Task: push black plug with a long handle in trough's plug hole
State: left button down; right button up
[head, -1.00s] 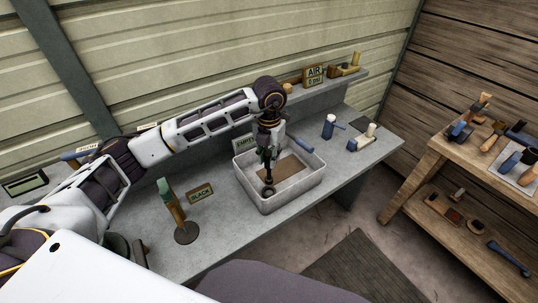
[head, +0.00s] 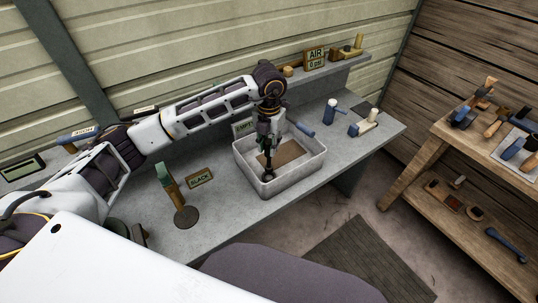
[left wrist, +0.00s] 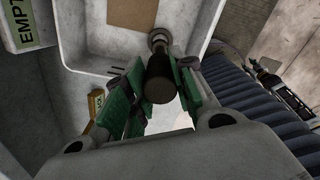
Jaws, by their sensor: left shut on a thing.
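The black plug with a long handle (left wrist: 160,78) is held upright between the green-padded fingers of my left gripper (left wrist: 158,92). In the head view my left gripper (head: 267,146) points down into the pale trough (head: 296,181), shut on the handle. The plug's lower end (head: 269,178) is at or just above the trough floor near its front left. In the left wrist view the handle points at a round ring on the trough (left wrist: 125,60) floor. The handle covers part of the ring, so I cannot tell whether the plug is seated. My right gripper is out of view.
An EMPTY sign (head: 243,127) stands behind. A stand with a round base (head: 186,217) and a SLACK sign (head: 199,178) are to the left.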

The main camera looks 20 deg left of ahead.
pick_arm(q)
jog(key=shift+f+b, duration=2.15)
jog(key=shift+f, duration=0.55)
dwell(2.5)
jog(key=c, duration=1.1)
grip_release()
jog(key=shift+r, duration=6)
